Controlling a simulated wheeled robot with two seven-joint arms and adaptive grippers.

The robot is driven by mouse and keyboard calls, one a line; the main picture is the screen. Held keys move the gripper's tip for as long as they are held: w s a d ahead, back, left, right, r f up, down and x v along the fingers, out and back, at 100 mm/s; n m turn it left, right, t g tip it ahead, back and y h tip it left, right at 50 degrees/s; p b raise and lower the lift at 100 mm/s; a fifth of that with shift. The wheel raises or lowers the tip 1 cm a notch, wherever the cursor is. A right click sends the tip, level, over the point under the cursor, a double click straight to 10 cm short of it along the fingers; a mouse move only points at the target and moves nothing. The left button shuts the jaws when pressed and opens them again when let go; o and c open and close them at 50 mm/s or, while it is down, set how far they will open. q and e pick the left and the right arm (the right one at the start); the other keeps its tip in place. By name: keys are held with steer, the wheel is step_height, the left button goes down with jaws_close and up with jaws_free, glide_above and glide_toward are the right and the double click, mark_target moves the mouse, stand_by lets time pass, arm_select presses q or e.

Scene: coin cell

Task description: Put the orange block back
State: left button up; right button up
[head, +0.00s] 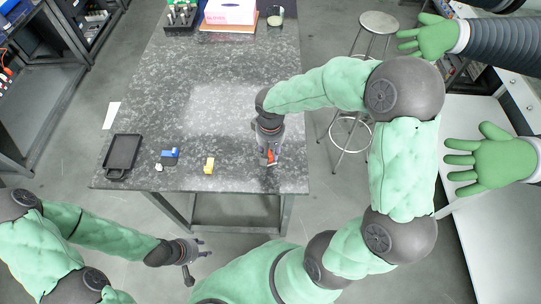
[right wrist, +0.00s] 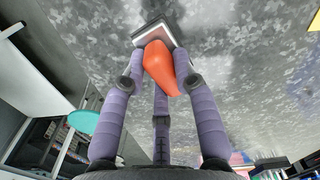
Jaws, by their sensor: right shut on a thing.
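An orange piece (head: 271,157), which I take for the orange block, is in my right gripper (head: 269,158) above the right front part of the table. In the right wrist view the orange piece (right wrist: 160,66) sits between the purple fingers of my right gripper (right wrist: 157,80), which are shut on it. A grey-white flat piece (right wrist: 154,33) shows at the far end of the orange piece; I cannot tell whether they are joined. My left gripper (head: 196,254) is in front of the table's front edge, with its fingers spread and empty.
A black tray (head: 122,153) lies at the table's left front. A blue block (head: 170,153), a small white piece (head: 159,168) and a yellow block (head: 209,165) lie right of it. A pink-and-white box (head: 230,12) and a dark rack (head: 181,18) stand at the back. The middle is clear.

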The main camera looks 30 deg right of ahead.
mark_target(270, 156)
steer(key=shift+w+d+f+b, duration=0.1)
steer(key=shift+f+b, duration=0.25)
steer(key=shift+f, duration=1.3)
steer(key=shift+f, duration=0.15)
steer(key=o, duration=1)
steer(key=shift+r, duration=0.25)
step_height(270, 156, up, 12)
steer(key=p, duration=0.2)
steer(key=shift+p, duration=0.3)
steer(key=shift+f, duration=0.1)
